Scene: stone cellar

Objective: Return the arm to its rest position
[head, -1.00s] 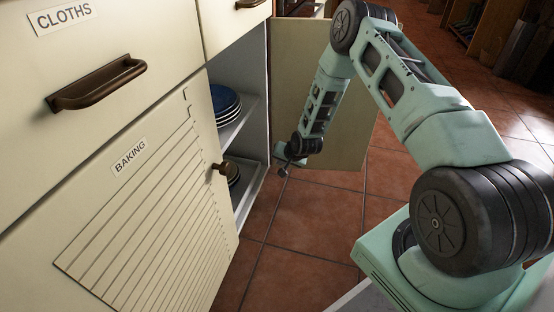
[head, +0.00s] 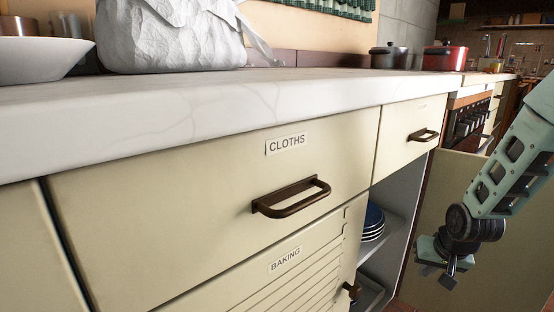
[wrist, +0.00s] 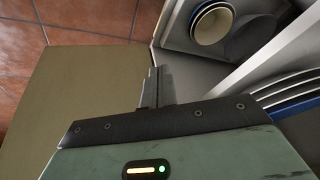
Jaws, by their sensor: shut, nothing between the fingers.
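My pale green arm reaches in from the right edge of the head view. My gripper (head: 449,276) hangs in front of the open cabinet door (head: 493,282), apart from the cabinet front. In the wrist view, the fingers of my gripper (wrist: 154,88) are together with nothing between them. The open door (wrist: 75,90) fills the left of that view. Blue-rimmed plates (head: 373,222) stand on a shelf in the open cabinet, and plate edges (wrist: 290,92) show close at the right of the wrist view.
A drawer labelled CLOTHS (head: 220,215) and a door labelled BAKING (head: 312,275) are shut. A marble counter (head: 200,115) carries a white bag (head: 165,40), a bowl (head: 35,58) and two pots, dark (head: 388,56) and red (head: 445,57). Nested bowls (wrist: 212,23) sit inside the cabinet.

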